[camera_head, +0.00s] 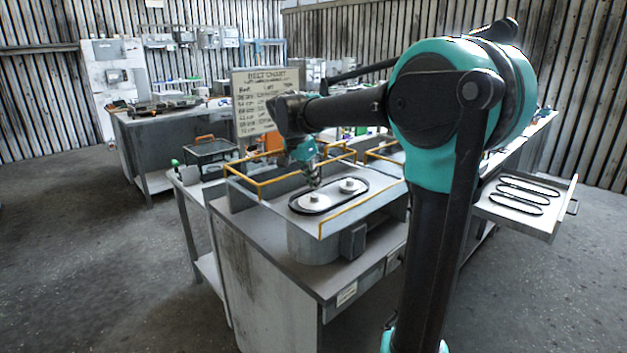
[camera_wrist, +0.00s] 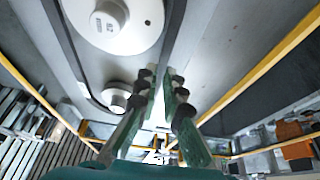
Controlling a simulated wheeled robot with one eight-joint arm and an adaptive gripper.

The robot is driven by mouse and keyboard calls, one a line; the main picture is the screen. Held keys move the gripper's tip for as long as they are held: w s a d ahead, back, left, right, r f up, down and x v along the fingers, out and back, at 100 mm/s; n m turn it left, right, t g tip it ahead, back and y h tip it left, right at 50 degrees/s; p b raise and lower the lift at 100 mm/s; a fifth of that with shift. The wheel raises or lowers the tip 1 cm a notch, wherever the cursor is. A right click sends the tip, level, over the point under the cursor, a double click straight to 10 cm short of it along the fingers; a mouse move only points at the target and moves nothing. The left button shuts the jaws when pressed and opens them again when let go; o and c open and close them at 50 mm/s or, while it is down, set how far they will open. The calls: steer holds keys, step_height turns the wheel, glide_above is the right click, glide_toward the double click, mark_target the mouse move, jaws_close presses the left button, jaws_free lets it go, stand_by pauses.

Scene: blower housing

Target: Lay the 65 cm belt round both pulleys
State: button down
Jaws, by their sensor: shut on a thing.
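Two pale round pulleys sit on the blower housing deck: a front one (camera_head: 314,201) and a back one (camera_head: 348,186). In the wrist view a large pulley (camera_wrist: 112,18) and a smaller-looking one (camera_wrist: 117,96) show. A dark belt (camera_head: 327,208) forms a long oval around both pulleys; its length cannot be read. In the wrist view one belt run (camera_wrist: 174,35) leads to my fingertips, and the other passes left of the pulleys. My gripper (camera_wrist: 162,78) is shut on the belt beside the pulleys. Whether the belt sits in the grooves cannot be told.
Yellow rails (camera_head: 262,186) edge the housing deck close to my gripper. An open drawer (camera_head: 555,215) at the right holds several dark belts. A belt chart board (camera_head: 255,120) stands behind the housing. Other benches (camera_head: 165,150) stand farther back; floor at left is clear.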

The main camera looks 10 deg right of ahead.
steer(key=shift+f, duration=0.45)
stand_by(0.5)
steer(key=c, duration=1.6)
jaws_free()
steer(key=shift+r, duration=0.15)
steer(key=shift+r, duration=3.6)
